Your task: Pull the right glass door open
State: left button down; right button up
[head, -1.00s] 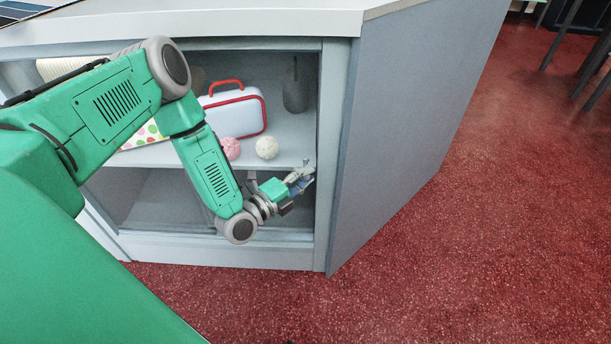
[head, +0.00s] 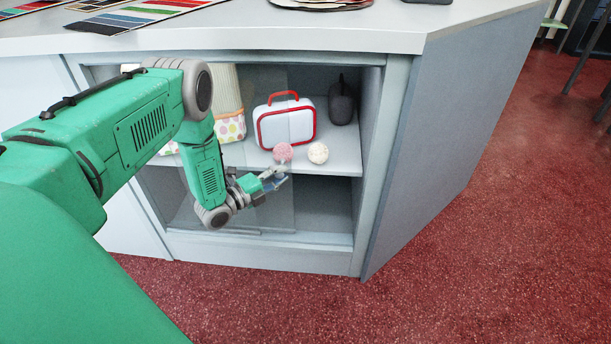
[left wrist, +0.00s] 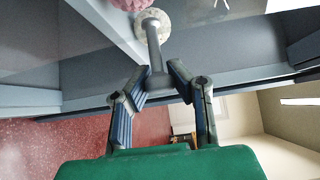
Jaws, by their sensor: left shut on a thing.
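The right glass door (head: 278,215) is a clear sliding pane, hard to see, in the front of the grey cabinet. Its right edge stands near the middle of the opening, and the right part of the opening is uncovered. My left gripper (head: 274,180) is at the pane's right side, in front of the shelf edge. In the left wrist view my left gripper (left wrist: 165,88) is shut on a grey door handle (left wrist: 154,45) with a round-ended stem. The arm hides the left part of the opening. My right gripper is not in view.
On the shelf (head: 338,162) stand a white case with red trim (head: 285,125), a dark bottle (head: 342,102), a pink ball (head: 283,152) and a cream ball (head: 318,153). Colour swatches (head: 135,18) lie on the countertop (head: 350,30).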

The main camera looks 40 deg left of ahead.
pick_arm(q)
jog(key=s+a, duration=0.4)
jog(key=a, duration=0.1)
jog(key=shift+a+f, duration=0.25)
jog(key=shift+a, duration=0.1)
jog(key=c, duration=1.4)
grip_release()
jog(key=shift+s+a, duration=0.1)
jog(key=shift+a, duration=0.05)
jog(key=shift+o, duration=0.3)
jog(key=shift+a, duration=0.15)
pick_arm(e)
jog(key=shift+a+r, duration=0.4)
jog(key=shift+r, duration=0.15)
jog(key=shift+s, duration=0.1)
pick_arm(q)
jog(key=v, duration=1.1)
jog(key=shift+s+a, duration=0.2)
jog(key=shift+s, duration=0.2)
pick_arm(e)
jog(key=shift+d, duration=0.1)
